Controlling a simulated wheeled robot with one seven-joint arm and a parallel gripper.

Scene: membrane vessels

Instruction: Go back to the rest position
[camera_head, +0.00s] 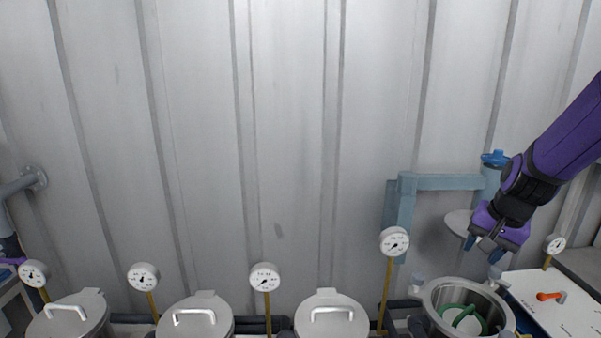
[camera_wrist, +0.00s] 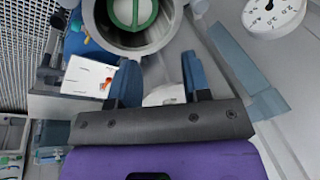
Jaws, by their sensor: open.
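My gripper (camera_head: 483,247) hangs at the right in the head view, at the end of my purple arm. It is just above and behind the open metal vessel (camera_head: 428,294). Its two blue fingers also show in the wrist view (camera_wrist: 162,85), apart with nothing held between them. The open vessel appears at the top of the wrist view (camera_wrist: 172,38), with a green ring-shaped part (camera_head: 463,320) inside it.
Closed vessels with white handles (camera_head: 195,318) line the bottom of the head view. Gauges (camera_head: 394,241) stand on thin brass stems. A blue-grey pipe frame (camera_head: 440,182) is left of my gripper. A white panel with an orange-red handle (camera_head: 550,296) is at right. A corrugated wall (camera_head: 285,120) stands behind.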

